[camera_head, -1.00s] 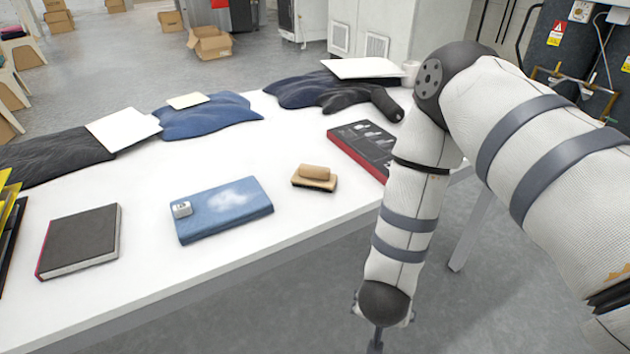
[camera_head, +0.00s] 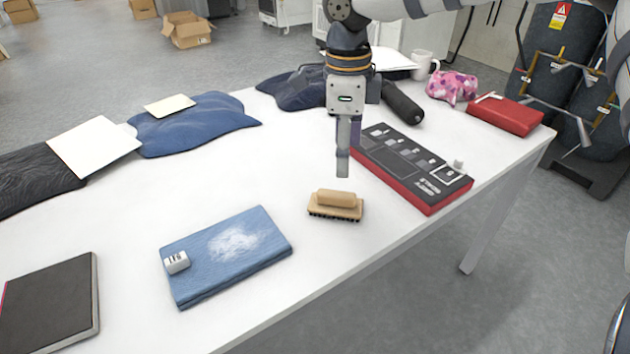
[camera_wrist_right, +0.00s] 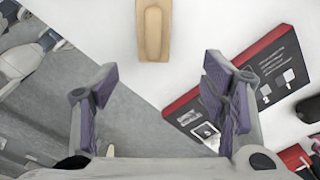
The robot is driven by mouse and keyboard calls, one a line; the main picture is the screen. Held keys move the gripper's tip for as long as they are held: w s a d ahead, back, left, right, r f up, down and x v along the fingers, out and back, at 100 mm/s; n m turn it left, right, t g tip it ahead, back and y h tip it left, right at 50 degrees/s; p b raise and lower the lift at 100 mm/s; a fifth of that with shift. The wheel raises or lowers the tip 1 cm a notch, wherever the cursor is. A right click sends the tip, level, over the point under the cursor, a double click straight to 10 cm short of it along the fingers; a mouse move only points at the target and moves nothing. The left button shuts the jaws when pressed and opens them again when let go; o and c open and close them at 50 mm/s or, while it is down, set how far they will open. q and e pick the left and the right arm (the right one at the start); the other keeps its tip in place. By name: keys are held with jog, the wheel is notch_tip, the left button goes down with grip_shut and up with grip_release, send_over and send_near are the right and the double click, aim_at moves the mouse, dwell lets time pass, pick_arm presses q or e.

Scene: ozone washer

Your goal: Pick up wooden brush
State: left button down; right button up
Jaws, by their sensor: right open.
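The wooden brush (camera_head: 336,204) lies on the white table (camera_head: 225,185) with its dark bristles down and its raised wooden handle up. My right gripper (camera_head: 343,160) hangs above the table, fingers pointing down, just behind the brush in the head view. In the right wrist view the brush (camera_wrist_right: 154,30) shows at the top, ahead of the gap between the open, empty fingers (camera_wrist_right: 160,90). The gripper is apart from the brush. My left gripper is out of view.
A dark book (camera_head: 50,300) is at the lower left. The table's front edge is close to the brush.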

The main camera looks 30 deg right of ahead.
aim_at(337, 193)
jog(key=f, duration=0.5)
jog(key=shift+s+a, duration=0.1)
jog(key=shift+a, duration=0.2)
jog(key=f, duration=0.5)
jog(key=shift+a+f+b, duration=0.15)
jog(key=shift+a+b, duration=0.15)
jog(key=shift+b, duration=0.1)
jog(key=shift+f, duration=0.45)
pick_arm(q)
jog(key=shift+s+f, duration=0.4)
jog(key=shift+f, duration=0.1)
pick_arm(e)
jog(key=shift+r, duration=0.1)
jog(key=c, duration=1.4)
